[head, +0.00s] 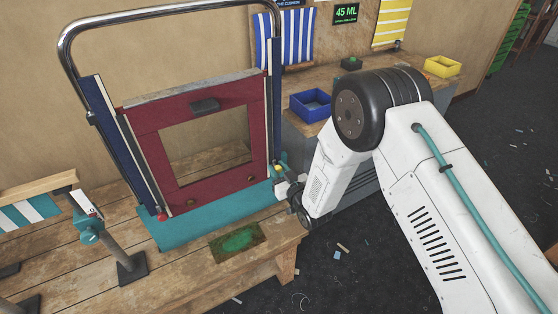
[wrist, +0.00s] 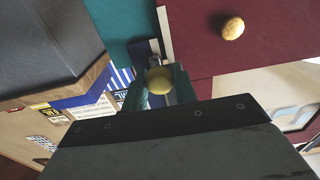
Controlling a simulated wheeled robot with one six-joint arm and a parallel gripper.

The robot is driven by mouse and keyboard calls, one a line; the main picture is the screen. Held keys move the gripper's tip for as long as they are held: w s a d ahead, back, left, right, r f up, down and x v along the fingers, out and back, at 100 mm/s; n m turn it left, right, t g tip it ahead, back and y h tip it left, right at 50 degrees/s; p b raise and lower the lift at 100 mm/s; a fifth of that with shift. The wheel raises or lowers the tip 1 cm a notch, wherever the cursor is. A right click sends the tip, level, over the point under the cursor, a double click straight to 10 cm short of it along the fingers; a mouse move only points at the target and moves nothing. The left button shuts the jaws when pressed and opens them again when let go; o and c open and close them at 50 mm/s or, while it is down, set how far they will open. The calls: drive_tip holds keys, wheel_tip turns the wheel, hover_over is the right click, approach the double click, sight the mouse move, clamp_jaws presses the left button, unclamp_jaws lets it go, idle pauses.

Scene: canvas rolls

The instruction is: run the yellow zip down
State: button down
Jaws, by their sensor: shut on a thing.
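The maroon panel (head: 155,150) with a square window stands upright in a chrome tube frame. A pale zip strip (head: 268,115) runs down its right edge beside a dark blue band. The yellow zip pull (head: 279,168) is low on that right side, near the panel's bottom corner. My gripper (head: 284,183) is there, partly hidden by its own wrist. In the wrist view, the round yellow pull (wrist: 159,80) sits between my gripper's fingers (wrist: 160,92), which are shut on it. The zip's teeth are too small to make out.
A red pull (head: 161,215) is at the panel's bottom left. A teal mat (head: 180,236) and green-stained pad (head: 237,241) lie on the wooden bench. A blue bin (head: 310,107) stands behind my arm. A clamp stand (head: 125,255) is at left.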

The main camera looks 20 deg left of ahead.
drive_tip(key=shift+f, duration=0.2)
drive_tip(key=c, duration=1.2)
unclamp_jaws()
drive_tip(key=shift+a, duration=0.1)
drive_tip(key=shift+o, duration=0.2)
drive_tip(key=v, duration=0.8)
